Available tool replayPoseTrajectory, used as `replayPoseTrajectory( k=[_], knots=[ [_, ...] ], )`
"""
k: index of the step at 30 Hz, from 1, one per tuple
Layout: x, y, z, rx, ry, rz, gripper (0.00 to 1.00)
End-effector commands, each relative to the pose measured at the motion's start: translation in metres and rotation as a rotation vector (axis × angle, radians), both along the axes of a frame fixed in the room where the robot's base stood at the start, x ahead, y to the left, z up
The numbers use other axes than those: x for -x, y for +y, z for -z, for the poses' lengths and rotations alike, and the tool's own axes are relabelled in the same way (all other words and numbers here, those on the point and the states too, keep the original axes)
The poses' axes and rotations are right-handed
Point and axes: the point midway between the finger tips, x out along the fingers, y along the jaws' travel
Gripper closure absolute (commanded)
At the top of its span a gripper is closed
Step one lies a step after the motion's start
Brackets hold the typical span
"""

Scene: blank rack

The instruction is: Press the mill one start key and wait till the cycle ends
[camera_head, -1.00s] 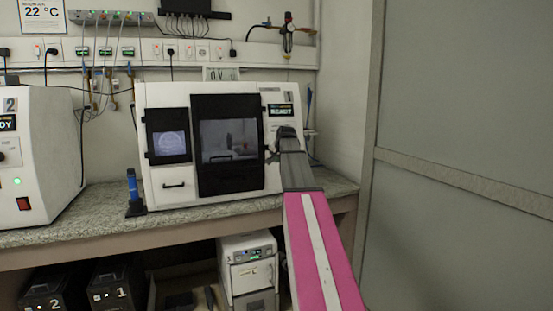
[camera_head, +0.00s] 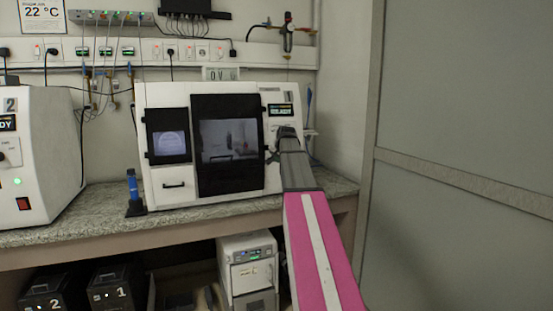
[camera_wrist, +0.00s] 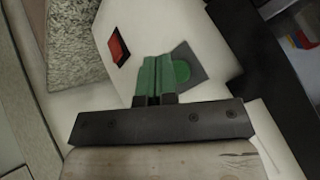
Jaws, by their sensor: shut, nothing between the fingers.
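Mill one (camera_head: 218,100), a white machine with black-framed windows and a "1" at its top right, stands on the bench. Its small status display (camera_head: 281,110) is lit, but its text is too blurred to read surely. In the wrist view, the round green start key (camera_wrist: 182,72) sits on a grey plate on the white panel. My gripper (camera_wrist: 152,82) is shut and empty, its green fingers just left of the key. I cannot tell whether they touch the panel or key. In the head view, my gripper (camera_head: 273,156) is at the machine's right front, and my arm hides part of the panel there.
A red rocker switch (camera_wrist: 117,45) lies near the fingers in the wrist view. A second white machine marked "2" (camera_head: 35,150) stands at left. A grey partition (camera_head: 460,110) is at right.

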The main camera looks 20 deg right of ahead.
Motion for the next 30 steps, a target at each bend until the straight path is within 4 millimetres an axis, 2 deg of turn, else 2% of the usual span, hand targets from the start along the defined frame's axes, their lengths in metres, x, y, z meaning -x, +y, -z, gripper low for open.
replayPoseTrajectory(
  k=[20,30],
  knots=[
    [-0.0003,-0.0001,0.0000,0.000,0.000,0.000,1.00],
    [-0.0090,0.0001,0.0002,0.000,0.000,0.000,1.00]
  ],
)
